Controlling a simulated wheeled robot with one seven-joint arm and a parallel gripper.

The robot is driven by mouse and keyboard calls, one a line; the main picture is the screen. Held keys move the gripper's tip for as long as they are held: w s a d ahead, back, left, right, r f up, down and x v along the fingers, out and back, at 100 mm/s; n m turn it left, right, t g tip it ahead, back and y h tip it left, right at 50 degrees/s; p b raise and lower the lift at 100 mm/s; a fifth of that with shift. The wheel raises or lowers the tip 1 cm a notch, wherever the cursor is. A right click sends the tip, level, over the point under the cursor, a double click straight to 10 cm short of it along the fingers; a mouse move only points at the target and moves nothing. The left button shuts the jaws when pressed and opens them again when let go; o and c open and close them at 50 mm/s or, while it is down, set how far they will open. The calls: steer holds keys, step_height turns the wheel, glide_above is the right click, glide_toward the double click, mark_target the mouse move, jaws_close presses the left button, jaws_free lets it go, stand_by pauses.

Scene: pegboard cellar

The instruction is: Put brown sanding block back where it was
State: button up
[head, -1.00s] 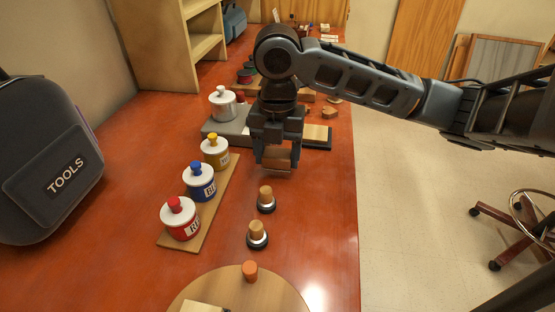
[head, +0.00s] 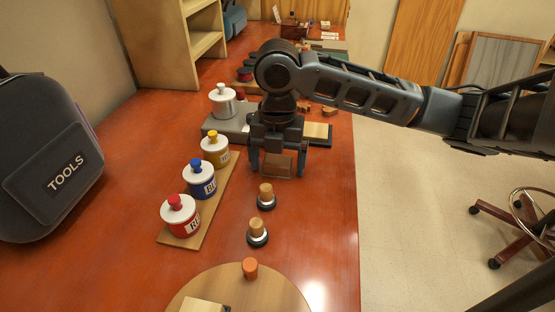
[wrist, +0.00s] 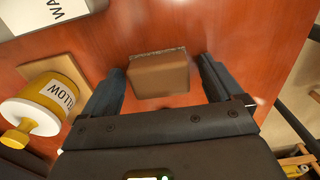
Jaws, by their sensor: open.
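The brown sanding block (head: 277,166) is a small brown block on the red-brown bench, right of the yellow-lidded can. My gripper (head: 277,172) is open around it, with one finger on either side. In the wrist view the block (wrist: 159,74) sits between the fingertips of my gripper (wrist: 162,78), with a gap on both sides. A greyish rough layer shows along one edge of the block.
Red (head: 181,217), blue (head: 199,180) and yellow (head: 215,150) cans stand on a wooden strip to the left. Two wooden-topped pegs (head: 266,196) (head: 257,233) stand nearer. A round wooden board (head: 240,290) lies in front. A grey scale-like base (head: 225,128) holds a white-lidded pot behind.

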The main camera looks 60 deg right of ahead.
mark_target(278, 160)
step_height(278, 160, up, 12)
steer(key=shift+r, duration=0.15)
stand_by(0.5)
